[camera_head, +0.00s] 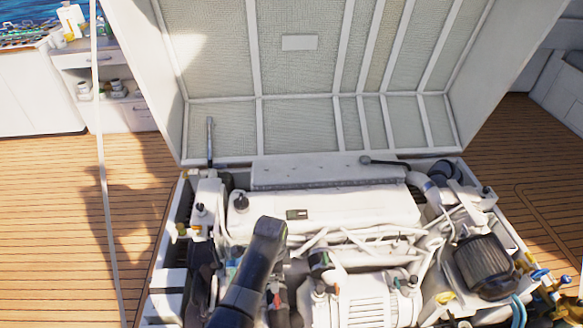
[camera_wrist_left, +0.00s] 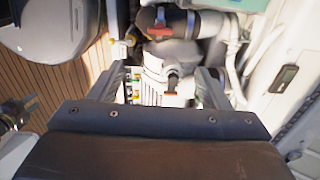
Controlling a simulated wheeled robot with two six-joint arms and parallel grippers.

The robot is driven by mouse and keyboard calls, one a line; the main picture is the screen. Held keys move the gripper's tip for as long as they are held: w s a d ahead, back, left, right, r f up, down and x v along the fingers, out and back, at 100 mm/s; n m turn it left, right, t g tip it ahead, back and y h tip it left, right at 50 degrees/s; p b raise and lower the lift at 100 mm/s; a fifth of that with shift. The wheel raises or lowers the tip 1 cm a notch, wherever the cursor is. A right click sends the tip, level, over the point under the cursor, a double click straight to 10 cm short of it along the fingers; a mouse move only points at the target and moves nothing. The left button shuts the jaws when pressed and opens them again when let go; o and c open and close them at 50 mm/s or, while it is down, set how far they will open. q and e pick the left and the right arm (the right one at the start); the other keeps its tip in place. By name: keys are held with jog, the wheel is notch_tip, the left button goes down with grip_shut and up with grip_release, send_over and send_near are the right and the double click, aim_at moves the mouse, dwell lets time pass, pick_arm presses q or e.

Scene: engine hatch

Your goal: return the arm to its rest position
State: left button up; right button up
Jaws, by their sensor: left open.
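Nothing is held between the fingers. In the head view my dark left arm (camera_head: 250,275) rises from the bottom edge over the engine bay. Its fingertips cannot be made out there. My right gripper is in neither view.
The white engine (camera_head: 325,210) fills the open hatch, with pipes, hoses and a black ribbed filter (camera_head: 485,265) at right. The raised hatch lid (camera_head: 300,75) stands behind it. Bare wooden deck (camera_head: 55,215) lies at left. A red-handled valve (camera_wrist_left: 160,24) shows in the left wrist view.

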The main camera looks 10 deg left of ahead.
pick_arm(q)
jog(key=s+a+f+n, duration=0.4)
jog(key=s+a+f, duration=0.1)
jog(key=s+f, duration=0.45)
jog(key=s+a+f+n, duration=0.45)
jog(key=s+f, duration=0.35)
jog(key=f, duration=0.3)
jog(key=s+a+f+n, duration=0.2)
jog(key=s+a, duration=0.1)
jog(key=s, duration=0.5)
jog(key=s+a+f+n, duration=0.3)
jog(key=s+a, duration=0.1)
jog(key=s, duration=0.4)
jog(key=s+a+f+n+t+y, duration=0.1)
jog(key=s+a+f+n, duration=0.2)
jog(key=s, duration=0.6)
jog(key=shift+a, duration=0.35)
